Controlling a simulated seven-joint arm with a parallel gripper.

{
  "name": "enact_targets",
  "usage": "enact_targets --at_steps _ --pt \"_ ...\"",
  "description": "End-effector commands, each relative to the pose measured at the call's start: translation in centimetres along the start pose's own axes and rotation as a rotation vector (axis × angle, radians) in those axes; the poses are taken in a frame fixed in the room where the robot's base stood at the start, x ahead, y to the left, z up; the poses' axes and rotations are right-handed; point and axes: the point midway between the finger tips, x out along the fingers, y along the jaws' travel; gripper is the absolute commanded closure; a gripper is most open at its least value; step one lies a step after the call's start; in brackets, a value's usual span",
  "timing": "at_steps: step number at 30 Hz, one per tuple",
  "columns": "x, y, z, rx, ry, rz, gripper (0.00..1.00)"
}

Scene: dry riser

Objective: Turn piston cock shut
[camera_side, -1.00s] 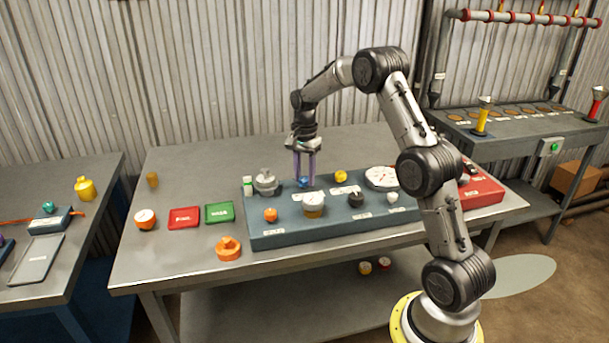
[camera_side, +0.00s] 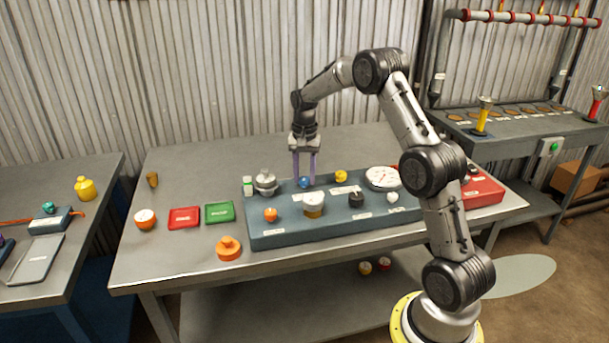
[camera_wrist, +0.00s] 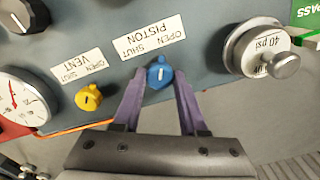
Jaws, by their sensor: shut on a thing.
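The piston cock is a blue knob (camera_side: 304,182) on the blue-grey panel (camera_side: 270,238). In the wrist view the blue knob (camera_wrist: 159,74) sits below the PISTON label (camera_wrist: 150,38), which reads OPEN and SHUT upside down. The knob's white line runs roughly up and down in that view, with a small tip toward the label. My gripper (camera_side: 304,180) points down at the knob from above. In the wrist view my gripper (camera_wrist: 160,84) is shut on the knob, one purple finger on each side.
A yellow VENT knob (camera_wrist: 88,97) and a dial gauge (camera_wrist: 18,103) lie left in the wrist view. A silver 40 psi weight (camera_wrist: 258,50) is to the right. Red (camera_side: 184,217) and green (camera_side: 219,212) trays lie left of the panel.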

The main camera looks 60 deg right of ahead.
Motion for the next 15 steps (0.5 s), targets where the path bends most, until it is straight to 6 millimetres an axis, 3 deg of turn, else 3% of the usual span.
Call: enact_targets --at_steps 15 --pt "-0.05 0.01 0.03 -0.491 -0.001 0.000 1.00"
